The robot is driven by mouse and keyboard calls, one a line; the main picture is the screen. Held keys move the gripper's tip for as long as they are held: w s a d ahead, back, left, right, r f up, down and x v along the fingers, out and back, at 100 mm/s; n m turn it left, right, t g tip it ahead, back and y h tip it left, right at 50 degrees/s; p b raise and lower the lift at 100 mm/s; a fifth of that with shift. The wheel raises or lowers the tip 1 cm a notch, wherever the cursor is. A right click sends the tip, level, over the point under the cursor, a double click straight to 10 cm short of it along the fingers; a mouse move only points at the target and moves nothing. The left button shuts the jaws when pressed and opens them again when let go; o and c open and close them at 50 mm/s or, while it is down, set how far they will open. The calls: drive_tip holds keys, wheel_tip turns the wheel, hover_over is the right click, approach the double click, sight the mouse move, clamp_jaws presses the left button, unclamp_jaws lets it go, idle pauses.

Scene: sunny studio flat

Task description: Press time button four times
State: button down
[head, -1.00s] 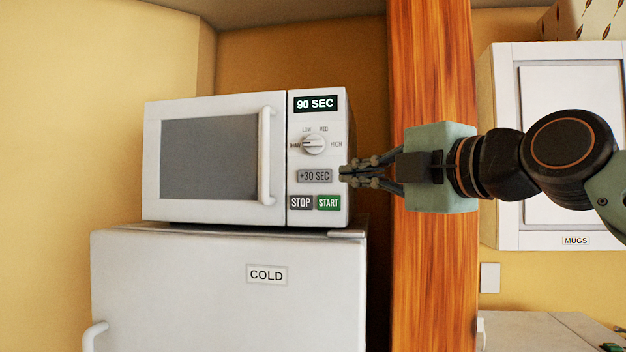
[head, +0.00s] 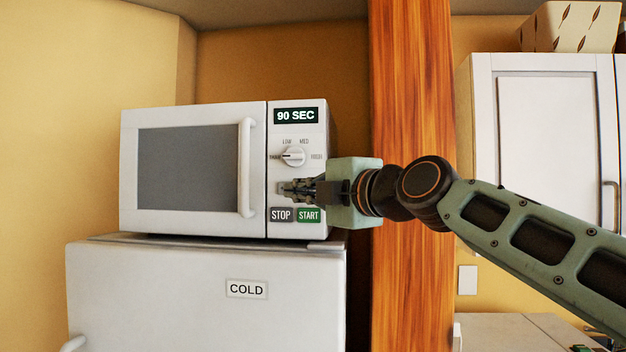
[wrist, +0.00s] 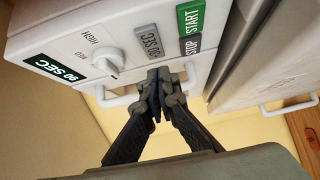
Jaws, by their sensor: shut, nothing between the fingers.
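The white microwave (head: 160,225) stands on a fridge, with its control panel on the right. Its display (head: 296,116) reads 90 SEC. The grey +30 SEC time button (wrist: 148,42) is plain in the wrist view; in the head view my fingers mostly hide it. My gripper (head: 286,189) is shut and empty, its fingertips in front of the button in the head view. In the wrist view the fingertips (wrist: 159,76) are close to the button, but I cannot tell whether they touch it.
The STOP button (head: 281,214) and green START button (head: 309,215) sit just below my fingertips. The dial (head: 293,156) is above them. The door handle (head: 246,168) juts out to the left. A wooden post (head: 410,90) stands right of the microwave.

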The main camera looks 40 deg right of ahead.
drive_tip(key=w+d, duration=0.1)
drive_tip(key=d+p, duration=0.1)
drive_tip(key=shift+w+d, duration=0.3)
drive_tip(key=shift+w, duration=0.05)
drive_tip(key=shift+w+d+r+b, duration=0.15)
drive_tip(key=shift+w+d+b, duration=0.15)
drive_tip(key=shift+d+b, duration=0.5)
drive_tip(key=shift+a, duration=0.2)
